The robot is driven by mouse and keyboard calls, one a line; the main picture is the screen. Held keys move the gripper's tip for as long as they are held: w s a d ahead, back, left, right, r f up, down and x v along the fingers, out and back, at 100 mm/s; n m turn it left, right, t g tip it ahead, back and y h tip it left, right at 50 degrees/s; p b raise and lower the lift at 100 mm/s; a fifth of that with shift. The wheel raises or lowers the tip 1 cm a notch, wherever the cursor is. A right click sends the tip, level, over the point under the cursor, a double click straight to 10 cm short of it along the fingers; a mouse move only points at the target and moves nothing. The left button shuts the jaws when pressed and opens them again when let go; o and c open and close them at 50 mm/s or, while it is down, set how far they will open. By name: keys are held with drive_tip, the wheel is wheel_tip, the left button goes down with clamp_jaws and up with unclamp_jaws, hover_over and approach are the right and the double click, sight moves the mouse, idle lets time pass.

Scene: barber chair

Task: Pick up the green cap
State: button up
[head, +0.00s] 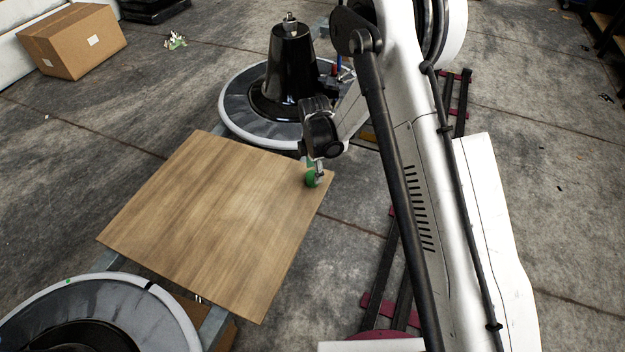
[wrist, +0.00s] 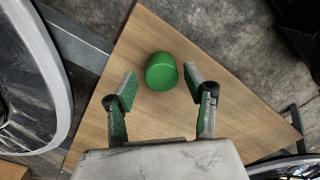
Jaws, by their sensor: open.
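The green cap (head: 311,179) sits on the wooden board (head: 210,215) near its far right corner. In the wrist view the green cap (wrist: 161,71) is a short round piece standing on the wooden board (wrist: 150,118), slightly ahead of and between the two fingertips. My gripper (head: 316,166) is just above and beside the cap in the head view. In the wrist view my gripper (wrist: 160,84) is open, with a finger on each side of the cap and gaps between. The cap's lower side is partly hidden in the head view.
A black cone-shaped post (head: 290,70) on a round grey base stands behind the board. Another round base (head: 100,310) is at the lower left. A cardboard box (head: 72,40) lies far left. My arm fills the right side; the board's middle is clear.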

wheel_tip(320, 180, down, 3)
drive_tip(key=shift+f+b, duration=0.15)
drive_tip(key=shift+b, duration=0.4)
drive_tip(key=c, duration=0.9)
drive_tip(key=shift+r, duration=0.2)
wheel_tip(320, 180, up, 4)
drive_tip(key=shift+f+p, duration=0.1)
drive_tip(key=shift+p, duration=1)
drive_tip(key=s+a+r+p, duration=0.4)
drive_tip(key=s+r, duration=0.3)
drive_tip(key=s, duration=0.4)
drive_tip(key=shift+a+r+p, duration=0.1)
drive_tip(key=shift+r+p, duration=1.7)
drive_tip(key=shift+r, duration=2.15)
